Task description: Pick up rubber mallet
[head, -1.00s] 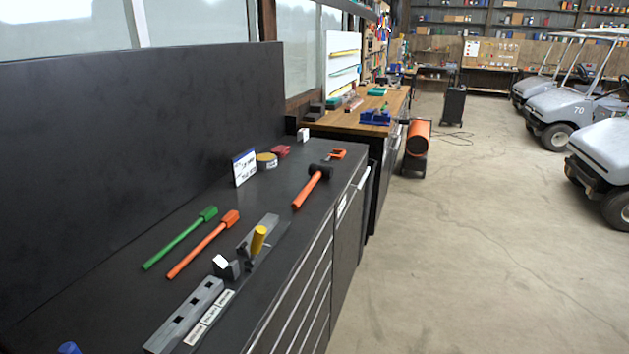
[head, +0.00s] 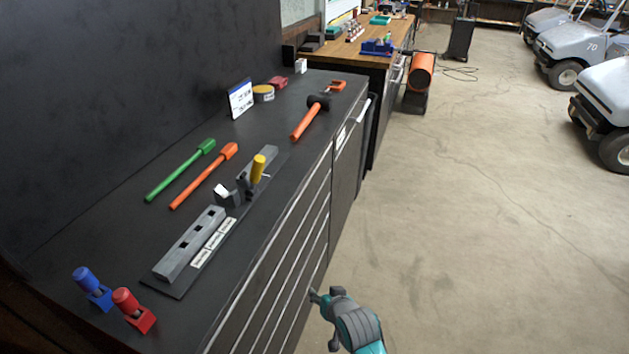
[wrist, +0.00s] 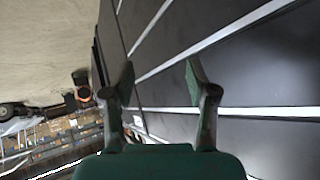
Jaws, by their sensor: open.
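The rubber mallet (head: 305,121) has an orange handle and a black head. It lies on the black bench top near its far right end, handle toward me, in the head view. My gripper (head: 313,297) is low at the bottom of the head view, beside the drawer fronts and well short of the mallet. In the wrist view my gripper (wrist: 158,78) has its two fingers apart with nothing between them. The wrist view faces the dark drawer fronts (wrist: 235,70), and the mallet does not show there.
Green (head: 181,171) and orange (head: 204,176) tools, a grey block fixture with a yellow-handled clamp (head: 258,168), and blue (head: 93,288) and red (head: 134,310) items lie on the bench.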

